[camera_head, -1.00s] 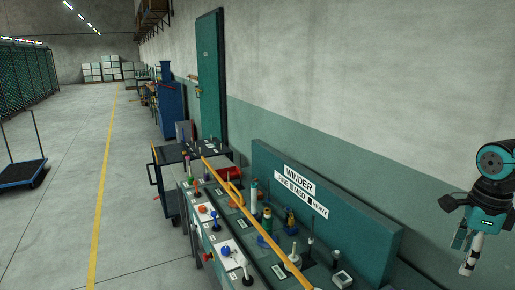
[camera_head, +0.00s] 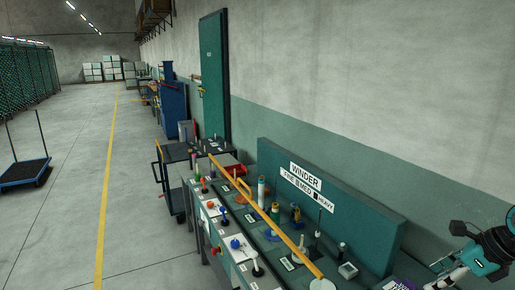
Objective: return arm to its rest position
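My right arm's gripper (camera_head: 440,272) is at the lower right edge of the head view, in front of the wall and beyond the right end of the winder panel. It is teal and black, and a black-and-white banded piece shows beside its teal finger. I cannot tell whether that piece is part of the gripper or something held. The gripper is partly cut off by the frame edge, so its opening is unclear. My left gripper is not in view.
The winder bench (camera_head: 247,240) with knobs, bottles and a yellow rail (camera_head: 262,212) runs along the wall below the WINDER panel (camera_head: 325,195). A dark cart (camera_head: 175,152) stands behind it. A blue trolley (camera_head: 24,172) is at left. The floor aisle between is clear.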

